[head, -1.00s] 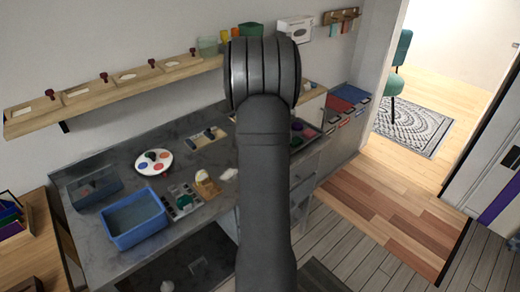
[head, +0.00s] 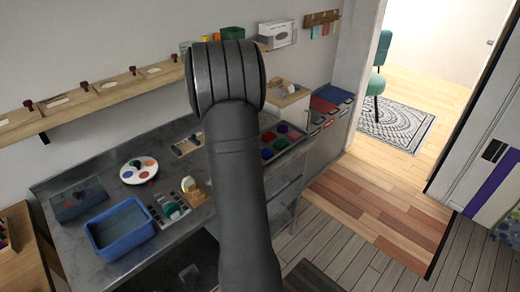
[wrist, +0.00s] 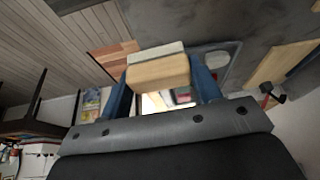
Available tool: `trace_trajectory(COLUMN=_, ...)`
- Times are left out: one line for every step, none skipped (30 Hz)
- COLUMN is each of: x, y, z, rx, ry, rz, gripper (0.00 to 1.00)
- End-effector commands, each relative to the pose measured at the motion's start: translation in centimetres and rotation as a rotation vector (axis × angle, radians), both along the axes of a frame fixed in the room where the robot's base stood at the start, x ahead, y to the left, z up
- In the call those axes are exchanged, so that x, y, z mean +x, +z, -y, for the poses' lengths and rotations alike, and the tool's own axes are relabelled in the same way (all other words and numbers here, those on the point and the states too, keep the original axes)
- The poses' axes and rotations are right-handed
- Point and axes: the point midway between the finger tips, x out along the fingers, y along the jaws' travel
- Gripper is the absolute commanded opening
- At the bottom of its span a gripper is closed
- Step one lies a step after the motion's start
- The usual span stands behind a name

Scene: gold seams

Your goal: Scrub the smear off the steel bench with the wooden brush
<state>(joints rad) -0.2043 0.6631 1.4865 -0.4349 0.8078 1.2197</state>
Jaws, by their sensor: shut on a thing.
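My gripper (wrist: 160,84) shows in the wrist view with its two blue fingers shut on a pale wooden block with a light grey layer along one side, which looks like the wooden brush (wrist: 158,73). In the head view my own arm hides the gripper and the brush. The grey bench (head: 108,166) runs along the wall, left of and behind my arm. I cannot make out the smear in either view. I cannot tell whether the brush touches any surface.
On the bench stand a blue tub (head: 122,228), a round paint palette (head: 139,170), a dark bin (head: 78,200) and a grey tray with a green item (head: 172,210). A tray of coloured rounds (head: 283,140) sits right of my arm. A wooden shelf (head: 110,95) runs above. Floor lies open at right.

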Motion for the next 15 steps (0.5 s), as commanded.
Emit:
trace_trajectory(x=-0.5, y=-0.3, z=-2.3, rx=-0.001, ry=0.011, rz=-0.002, gripper=0.4)
trace_trajectory(x=-0.8, y=-0.5, z=-3.4, rx=-0.001, ry=0.01, rz=-0.002, gripper=0.4)
trace_trajectory(x=-1.3, y=-0.7, z=-4.9, rx=0.0, ry=0.009, rz=-0.003, gripper=0.4)
trace_trajectory(x=-1.6, y=-0.8, z=-6.0, rx=0.0, ry=0.009, rz=-0.003, gripper=0.4)
trace_trajectory(x=-2.0, y=-1.0, z=-7.0, rx=-0.001, ry=0.009, rz=-0.002, gripper=0.4)
trace_trajectory(x=-2.4, y=-1.2, z=-8.2, rx=-0.002, ry=0.009, rz=-0.002, gripper=0.4)
trace_trajectory(x=-2.8, y=-1.3, z=-9.1, rx=-0.002, ry=0.008, rz=-0.001, gripper=0.4)
trace_trajectory(x=-3.1, y=-1.4, z=-9.9, rx=-0.003, ry=0.008, rz=0.0, gripper=0.4)
trace_trajectory(x=-3.5, y=-1.6, z=-10.8, rx=-0.004, ry=0.006, rz=0.0, gripper=0.4)
trace_trajectory(x=-3.7, y=-1.6, z=-11.4, rx=-0.004, ry=0.006, rz=0.001, gripper=0.4)
trace_trajectory(x=-4.0, y=-1.7, z=-12.0, rx=-0.004, ry=0.006, rz=0.001, gripper=0.4)
trace_trajectory(x=-4.2, y=-1.8, z=-12.5, rx=-0.005, ry=0.003, rz=0.002, gripper=0.4)
trace_trajectory(x=-4.4, y=-1.9, z=-12.9, rx=-0.005, ry=0.003, rz=0.004, gripper=0.4)
trace_trajectory(x=-4.5, y=-1.9, z=-13.2, rx=-0.005, ry=0.003, rz=0.004, gripper=0.4)
trace_trajectory(x=-4.7, y=-2.0, z=-13.4, rx=-0.005, ry=0.002, rz=0.005, gripper=0.4)
